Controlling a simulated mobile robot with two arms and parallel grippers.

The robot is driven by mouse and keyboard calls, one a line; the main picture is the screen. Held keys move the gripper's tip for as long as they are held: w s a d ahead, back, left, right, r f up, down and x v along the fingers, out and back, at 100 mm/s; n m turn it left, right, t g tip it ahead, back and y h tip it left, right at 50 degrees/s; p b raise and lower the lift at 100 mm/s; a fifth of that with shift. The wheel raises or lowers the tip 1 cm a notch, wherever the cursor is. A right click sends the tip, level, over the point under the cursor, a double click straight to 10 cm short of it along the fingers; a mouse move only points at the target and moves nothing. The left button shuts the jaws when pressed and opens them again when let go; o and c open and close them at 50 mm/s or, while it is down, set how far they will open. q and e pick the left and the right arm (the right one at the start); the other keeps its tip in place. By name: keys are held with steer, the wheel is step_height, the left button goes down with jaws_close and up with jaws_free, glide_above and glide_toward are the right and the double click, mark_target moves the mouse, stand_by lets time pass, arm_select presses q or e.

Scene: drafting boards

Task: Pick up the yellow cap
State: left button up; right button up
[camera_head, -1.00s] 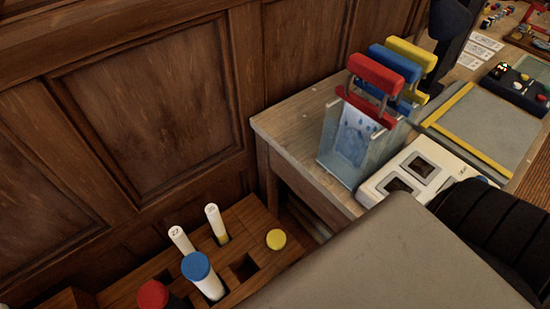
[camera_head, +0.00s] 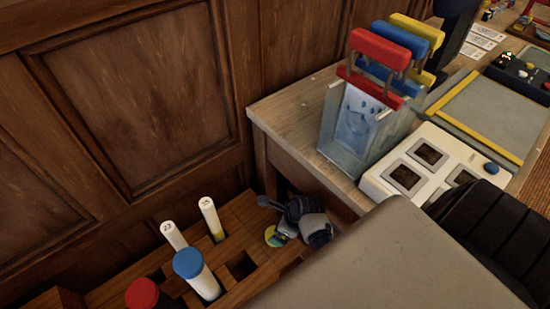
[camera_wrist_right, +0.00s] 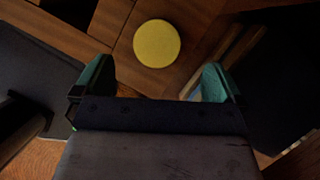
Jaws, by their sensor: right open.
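The round yellow cap (camera_head: 271,239) is at the right end of the wooden rack in the head view, partly hidden by my right gripper (camera_head: 287,230). In the right wrist view the yellow cap (camera_wrist_right: 157,43) is fully visible, just beyond the fingertips and roughly centred between them. My right gripper (camera_wrist_right: 157,76) is open, with its two green fingertips apart and nothing between them. The cap looks apart from both fingers. My left gripper is not in view.
The wooden rack (camera_head: 229,284) holds white tubes (camera_head: 211,219), a blue-capped tube (camera_head: 188,264) and a red-capped one (camera_head: 142,293). A wooden table (camera_head: 286,112) stands close above my right gripper, bearing a clear holder (camera_head: 352,135) with colored handles and a white switch panel (camera_head: 425,150).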

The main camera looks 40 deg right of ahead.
steer(key=x, duration=0.2)
steer(key=shift+f+b, duration=0.3)
steer(key=x, duration=0.1)
steer(key=b+x, duration=0.1)
steer(key=x, duration=0.2)
steer(key=shift+s+f+b, duration=0.2)
steer(key=shift+s+b, duration=0.05)
steer(key=shift+b, duration=0.15)
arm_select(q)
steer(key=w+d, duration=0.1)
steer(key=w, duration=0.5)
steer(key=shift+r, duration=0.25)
arm_select(e)
steer(key=shift+w+a+f, duration=0.1)
steer(key=shift+f, duration=0.05)
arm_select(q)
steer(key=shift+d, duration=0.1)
arm_select(e)
steer(key=c, duration=1)
